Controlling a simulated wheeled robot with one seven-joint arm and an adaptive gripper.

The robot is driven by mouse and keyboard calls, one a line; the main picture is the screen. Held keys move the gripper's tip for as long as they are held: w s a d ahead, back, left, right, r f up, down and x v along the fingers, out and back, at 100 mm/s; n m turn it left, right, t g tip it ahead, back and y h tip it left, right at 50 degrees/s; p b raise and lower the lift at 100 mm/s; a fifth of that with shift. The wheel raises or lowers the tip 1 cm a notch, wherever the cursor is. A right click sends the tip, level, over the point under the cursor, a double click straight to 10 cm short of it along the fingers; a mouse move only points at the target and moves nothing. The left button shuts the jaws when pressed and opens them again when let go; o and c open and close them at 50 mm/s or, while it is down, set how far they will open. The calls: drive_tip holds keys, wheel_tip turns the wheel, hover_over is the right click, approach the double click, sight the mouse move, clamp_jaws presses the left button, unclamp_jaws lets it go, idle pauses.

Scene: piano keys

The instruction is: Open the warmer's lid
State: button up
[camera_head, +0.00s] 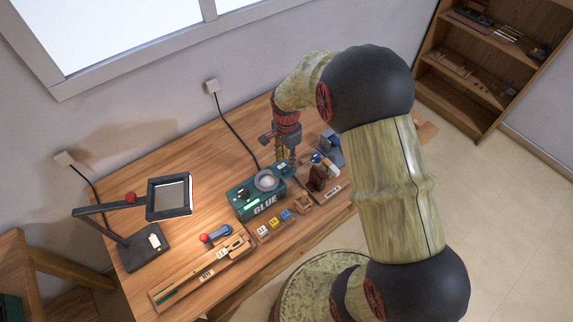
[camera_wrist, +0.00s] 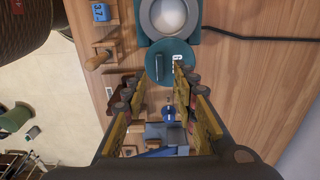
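The warmer (camera_head: 262,198) is a dark green box marked GLUE, standing on the bench. A pale round piece in a grey ring (camera_head: 266,180) is on its top; in the wrist view this round piece (camera_wrist: 170,14) is at the top edge. A teal round piece with a white tag (camera_wrist: 172,62) adjoins the warmer; I cannot tell whether it or the pale piece is the lid. My gripper (camera_head: 286,160) points down at the warmer's right end. In the wrist view, my gripper (camera_wrist: 160,76) has its fingers apart, with the teal piece just beyond their tips. Nothing is held.
Wooden holders and blue items (camera_head: 325,160) stand to the right of the warmer. Small numbered blocks (camera_head: 274,222) lie in front. A lamp (camera_head: 145,240) and a long wooden tray (camera_head: 205,274) are at left. A black cord (camera_head: 235,128) runs to the wall behind.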

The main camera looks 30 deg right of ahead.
sight(286, 168)
wheel_tip(286, 168, up, 7)
drive_tip(key=shift+r, duration=0.2)
idle(0.6)
drive_tip(key=s+a+r+n+t+b, duration=0.2)
drive_tip(key=s+r+n, duration=0.5)
drive_tip(key=s, duration=0.4)
drive_tip(key=s+a+r+n+t+b, duration=0.3)
drive_tip(key=s+r+n, duration=0.5)
drive_tip(key=s, duration=0.3)
drive_tip(key=shift+a+r+n+t+b, duration=0.3)
drive_tip(key=shift+a+b, duration=0.55)
drive_tip(key=shift+a, duration=0.3)
